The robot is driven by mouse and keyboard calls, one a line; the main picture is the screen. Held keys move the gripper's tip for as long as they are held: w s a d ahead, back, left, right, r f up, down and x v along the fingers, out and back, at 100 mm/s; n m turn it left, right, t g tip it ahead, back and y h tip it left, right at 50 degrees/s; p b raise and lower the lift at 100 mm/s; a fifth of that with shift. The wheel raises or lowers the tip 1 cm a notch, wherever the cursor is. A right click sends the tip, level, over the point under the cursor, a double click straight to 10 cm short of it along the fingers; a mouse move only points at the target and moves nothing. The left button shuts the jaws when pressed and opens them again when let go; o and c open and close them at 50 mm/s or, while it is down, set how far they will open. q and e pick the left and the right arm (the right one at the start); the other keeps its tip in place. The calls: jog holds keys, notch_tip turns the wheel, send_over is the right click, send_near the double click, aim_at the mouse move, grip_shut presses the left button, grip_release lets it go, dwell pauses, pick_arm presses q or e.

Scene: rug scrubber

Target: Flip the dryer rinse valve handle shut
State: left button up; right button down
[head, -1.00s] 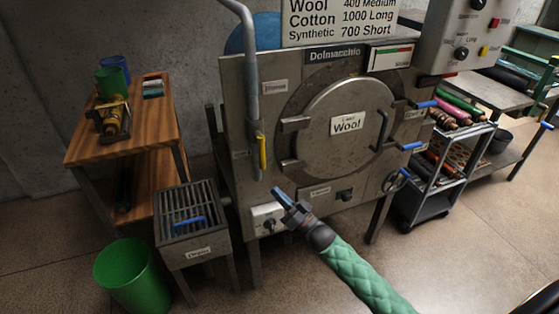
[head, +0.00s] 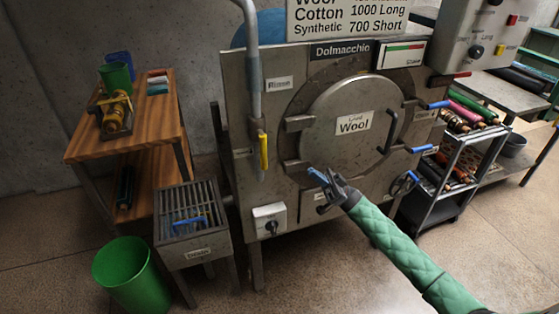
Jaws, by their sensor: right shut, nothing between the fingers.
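The dryer (head: 240,110) is a grey metal machine with a round door (head: 350,140) marked "Wool". A grey pipe (head: 252,60) runs down its left front, beside a label that seems to read "Rinse" (head: 278,84). A yellow valve handle (head: 263,152) is on this pipe, upright and in line with it. My right gripper (head: 317,176) is shut and empty in front of the lower left of the door. It is to the right of the yellow handle and a little lower, apart from it. My left gripper is not in view.
A grated drain box (head: 193,240) with a blue handle (head: 186,222) and a green bin (head: 130,275) stand at lower left. A switch box (head: 269,220) is low on the dryer. Blue handles (head: 418,149) stick out at the door's right. A wooden table (head: 165,110) stands left.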

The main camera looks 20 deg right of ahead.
aim_at(262, 149)
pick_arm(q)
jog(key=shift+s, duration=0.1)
